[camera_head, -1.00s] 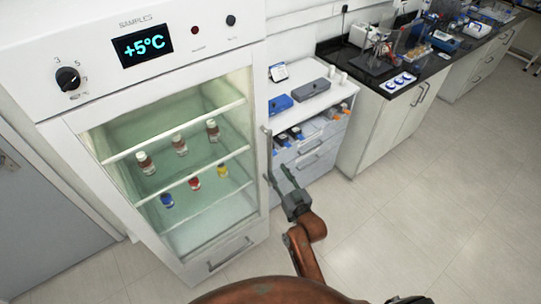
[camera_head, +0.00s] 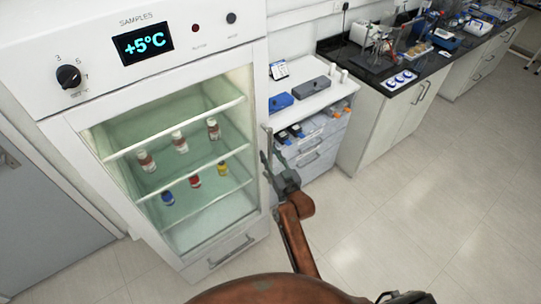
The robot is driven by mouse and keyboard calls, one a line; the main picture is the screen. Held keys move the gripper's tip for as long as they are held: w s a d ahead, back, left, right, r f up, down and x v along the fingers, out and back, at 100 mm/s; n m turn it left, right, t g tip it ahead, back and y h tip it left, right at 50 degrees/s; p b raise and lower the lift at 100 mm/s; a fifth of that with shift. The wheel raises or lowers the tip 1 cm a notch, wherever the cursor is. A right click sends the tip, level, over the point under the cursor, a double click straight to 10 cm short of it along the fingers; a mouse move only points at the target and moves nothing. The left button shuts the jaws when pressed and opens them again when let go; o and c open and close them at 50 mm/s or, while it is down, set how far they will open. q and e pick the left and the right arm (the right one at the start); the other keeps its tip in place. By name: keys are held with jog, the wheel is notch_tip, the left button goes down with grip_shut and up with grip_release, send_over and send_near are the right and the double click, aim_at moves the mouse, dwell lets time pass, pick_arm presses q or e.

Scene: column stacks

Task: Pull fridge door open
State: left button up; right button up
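The white sample fridge (camera_head: 150,75) stands at the left with a "+5°C" display. Its glass door (camera_head: 185,165) looks closed, and several small vials show on the shelves behind it. The door's vertical handle (camera_head: 268,145) runs along its right edge. My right gripper (camera_head: 271,161) is at the lower part of this handle, with its fingers apart. The fingers overlap the handle in the picture; I cannot tell whether they touch it or are around it. My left gripper is not in view.
A white drawer cabinet (camera_head: 325,100) with blue and grey boxes on top stands just right of the fridge, close to my gripper. A black-topped lab bench (camera_head: 385,75) with equipment runs further right. The tiled floor (camera_head: 420,210) in front is clear.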

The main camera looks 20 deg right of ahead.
grip_shut()
dwell(0.4)
jog(key=shift+s, duration=0.1)
